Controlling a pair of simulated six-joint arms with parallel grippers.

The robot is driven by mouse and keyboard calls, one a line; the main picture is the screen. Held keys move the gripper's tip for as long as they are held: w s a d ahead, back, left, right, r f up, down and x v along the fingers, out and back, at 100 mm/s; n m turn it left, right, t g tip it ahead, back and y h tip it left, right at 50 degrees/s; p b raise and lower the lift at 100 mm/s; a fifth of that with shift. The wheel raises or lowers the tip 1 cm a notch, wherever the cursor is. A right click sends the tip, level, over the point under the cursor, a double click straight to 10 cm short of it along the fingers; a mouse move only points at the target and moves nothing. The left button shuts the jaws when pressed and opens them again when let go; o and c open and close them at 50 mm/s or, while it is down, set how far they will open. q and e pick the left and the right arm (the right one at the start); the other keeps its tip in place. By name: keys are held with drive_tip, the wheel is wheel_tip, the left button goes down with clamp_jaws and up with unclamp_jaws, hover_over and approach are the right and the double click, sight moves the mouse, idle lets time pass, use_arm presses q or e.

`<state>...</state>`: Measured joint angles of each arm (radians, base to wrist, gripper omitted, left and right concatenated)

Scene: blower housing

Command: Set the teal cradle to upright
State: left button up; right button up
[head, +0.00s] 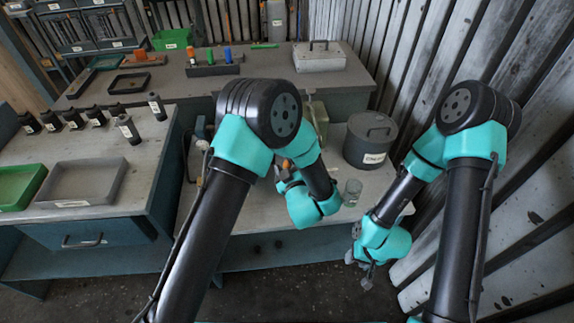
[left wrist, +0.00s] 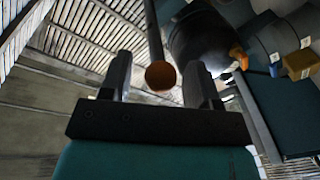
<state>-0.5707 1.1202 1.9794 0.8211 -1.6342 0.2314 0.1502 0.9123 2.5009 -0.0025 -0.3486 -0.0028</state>
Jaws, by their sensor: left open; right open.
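I cannot make out the teal cradle for sure; my left arm covers the middle of the near bench in the head view. In the left wrist view, a round orange knob (left wrist: 160,75) on the end of a dark rod (left wrist: 155,35) shows between the fingers of my left gripper (left wrist: 160,82). The fingers are apart, one on each side of the knob, with no clear contact. In the head view my left gripper (head: 284,168) is mostly hidden behind its arm, near some orange. My right gripper (head: 366,275) is open and empty, low in front of the bench.
A dark lidded pot (head: 370,140) and a clear glass (head: 352,192) stand on the near bench (head: 240,215), close to my arms. The left bench holds a grey tray (head: 82,182), a green tray (head: 20,186) and several black bottles. A corrugated wall (head: 510,190) is at the right.

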use_arm(q)
drive_tip(key=shift+w, duration=0.15)
drive_tip(key=shift+c, duration=0.2)
clamp_jaws()
idle(0.3)
